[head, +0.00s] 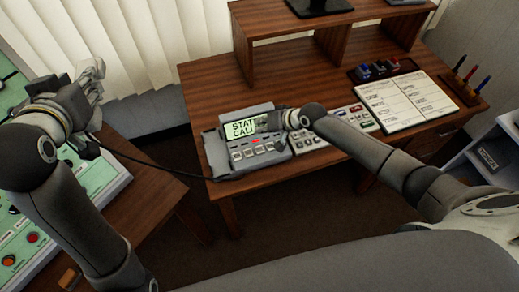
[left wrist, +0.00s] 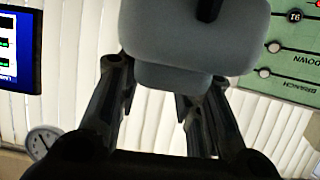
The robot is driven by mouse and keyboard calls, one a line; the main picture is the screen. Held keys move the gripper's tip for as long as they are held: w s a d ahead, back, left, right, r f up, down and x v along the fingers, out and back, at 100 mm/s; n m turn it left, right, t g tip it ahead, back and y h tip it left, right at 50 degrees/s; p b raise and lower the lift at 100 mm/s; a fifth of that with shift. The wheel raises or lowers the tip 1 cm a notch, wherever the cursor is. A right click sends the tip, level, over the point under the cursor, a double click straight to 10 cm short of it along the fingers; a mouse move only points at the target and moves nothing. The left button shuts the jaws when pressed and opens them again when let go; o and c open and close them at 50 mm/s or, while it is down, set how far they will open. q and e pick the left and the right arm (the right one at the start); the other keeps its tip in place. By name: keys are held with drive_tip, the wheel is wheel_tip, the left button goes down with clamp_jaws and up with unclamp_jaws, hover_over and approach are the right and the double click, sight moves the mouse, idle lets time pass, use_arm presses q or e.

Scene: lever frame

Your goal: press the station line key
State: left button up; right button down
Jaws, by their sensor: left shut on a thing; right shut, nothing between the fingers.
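The desk phone (head: 246,138) sits on the wooden desk. Its lit green screen (head: 240,128) shows "STAT" and "CALL", partly covered by my right gripper. Below the screen is a row of pale keys (head: 252,151) with a small red light above; their labels are too small to read. My right gripper (head: 272,121) is shut and empty, over the right side of the screen, behind the key row; I cannot tell whether it touches. My left gripper (head: 95,75) is shut on the grey handset, which fills the middle of the left wrist view (left wrist: 192,45).
A dark cord (head: 160,171) runs from the left to the phone. A button panel (head: 350,116) and a printed sheet (head: 405,100) lie right of the phone. A shelf (head: 290,22) stands behind. Green control panels (head: 85,182) are at the left.

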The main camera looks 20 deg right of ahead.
drive_tip(key=b, duration=0.6)
hover_over(261, 147)
wheel_tip(261, 147, down, 7)
drive_tip(key=shift+f+b, duration=0.4)
drive_tip(key=shift+f, duration=0.2)
drive_tip(key=shift+f, duration=0.1)
idle(0.5)
drive_tip(key=shift+f, duration=0.35)
drive_tip(key=shift+f+b, duration=0.35)
drive_tip(key=shift+b, duration=0.15)
idle(0.4)
drive_tip(key=shift+s+r+p, duration=0.1)
drive_tip(key=shift+r+p, duration=0.7)
drive_tip(key=shift+r, duration=0.1)
